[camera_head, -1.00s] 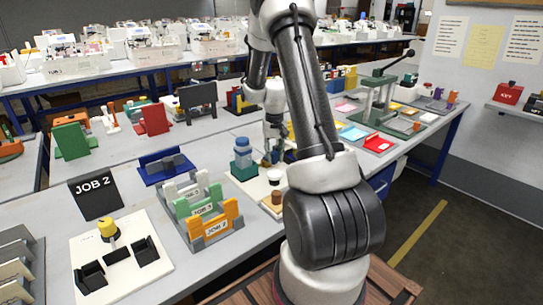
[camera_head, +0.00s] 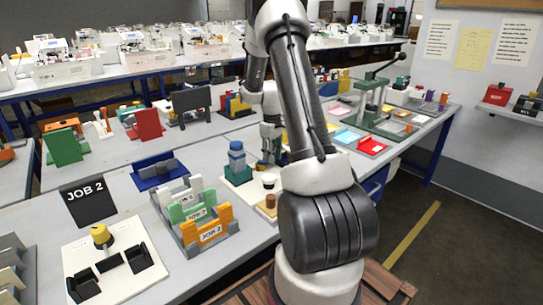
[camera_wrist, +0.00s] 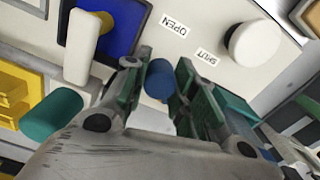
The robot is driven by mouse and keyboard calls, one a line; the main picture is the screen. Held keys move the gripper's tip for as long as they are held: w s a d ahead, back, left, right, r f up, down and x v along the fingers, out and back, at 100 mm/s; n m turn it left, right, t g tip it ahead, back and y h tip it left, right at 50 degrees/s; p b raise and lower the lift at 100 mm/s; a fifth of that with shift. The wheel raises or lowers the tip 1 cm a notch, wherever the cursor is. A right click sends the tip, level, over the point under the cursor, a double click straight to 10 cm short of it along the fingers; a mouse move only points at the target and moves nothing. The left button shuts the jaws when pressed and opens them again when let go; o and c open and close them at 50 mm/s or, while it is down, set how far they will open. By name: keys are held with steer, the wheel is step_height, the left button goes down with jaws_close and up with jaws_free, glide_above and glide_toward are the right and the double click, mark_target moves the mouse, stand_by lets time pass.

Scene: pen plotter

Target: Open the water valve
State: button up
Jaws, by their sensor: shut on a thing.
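The water valve's handle shows as a blue rounded knob (camera_wrist: 158,80) in the wrist view. My gripper (camera_wrist: 160,84) has its green fingers closed on either side of it. An OPEN label (camera_wrist: 173,26) and a SHUT label (camera_wrist: 207,56) lie on the pale surface beyond the fingertips, OPEN to the left of SHUT. The rest of the valve is hidden behind the fingers, and I cannot tell which label the handle points to. In the head view my gripper (camera_head: 270,152) is low over the bench, small and partly hidden by my arm.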

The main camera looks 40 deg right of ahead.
steer(key=shift+d, duration=0.1)
stand_by(0.4)
steer(key=o, duration=0.8)
steer(key=shift+c, duration=0.2)
steer(key=shift+r, duration=0.1)
step_height(320, 180, up, 12)
